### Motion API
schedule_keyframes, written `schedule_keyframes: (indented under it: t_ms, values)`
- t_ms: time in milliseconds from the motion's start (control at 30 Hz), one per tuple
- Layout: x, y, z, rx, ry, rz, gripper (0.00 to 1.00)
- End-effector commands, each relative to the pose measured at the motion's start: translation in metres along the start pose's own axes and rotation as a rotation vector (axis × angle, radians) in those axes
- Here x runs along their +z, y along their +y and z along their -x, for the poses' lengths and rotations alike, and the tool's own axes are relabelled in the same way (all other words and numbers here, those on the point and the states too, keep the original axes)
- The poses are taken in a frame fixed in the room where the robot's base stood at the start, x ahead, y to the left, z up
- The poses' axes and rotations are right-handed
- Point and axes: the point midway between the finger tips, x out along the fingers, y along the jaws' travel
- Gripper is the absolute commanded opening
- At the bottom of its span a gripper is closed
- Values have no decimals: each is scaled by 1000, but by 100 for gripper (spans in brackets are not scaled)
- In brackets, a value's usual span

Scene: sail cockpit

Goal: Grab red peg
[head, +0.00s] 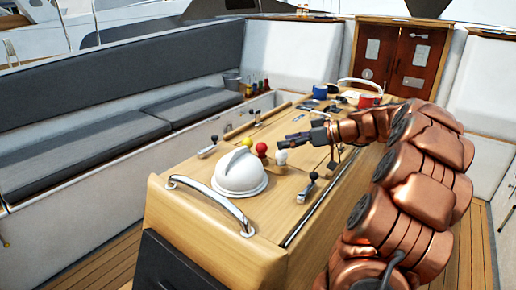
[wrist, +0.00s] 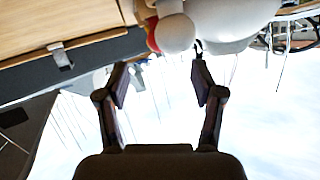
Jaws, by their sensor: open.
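A red round-topped peg (head: 262,149) stands on the wooden console, between a yellow knob (head: 247,143) and a white knob (head: 281,157), behind the white dome (head: 240,172). My gripper (head: 292,141) is above the console, to the right of the red peg and above the white knob. In the wrist view my gripper (wrist: 160,72) has its fingers spread with nothing between them. Just beyond the fingertips is the white knob (wrist: 177,33), with a red part (wrist: 152,34), likely the red peg, mostly hidden behind it. The white dome (wrist: 235,18) is beside them.
Levers (head: 308,186) and a chrome handrail (head: 212,203) stick up from the console. A blue cup (head: 320,91) and a red cup (head: 367,100) stand farther back.

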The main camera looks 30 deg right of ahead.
Motion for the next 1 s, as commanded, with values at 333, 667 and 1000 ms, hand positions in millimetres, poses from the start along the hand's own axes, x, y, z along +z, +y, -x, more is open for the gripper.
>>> schedule_keyframes:
  t_ms: [333,667,1000]
  values:
    - [0,-1,-37,-9,-4,-1,67]
    - [3,1,-68,-7,-4,-1,67]
    - [3,1,-68,-5,-3,-1,56]
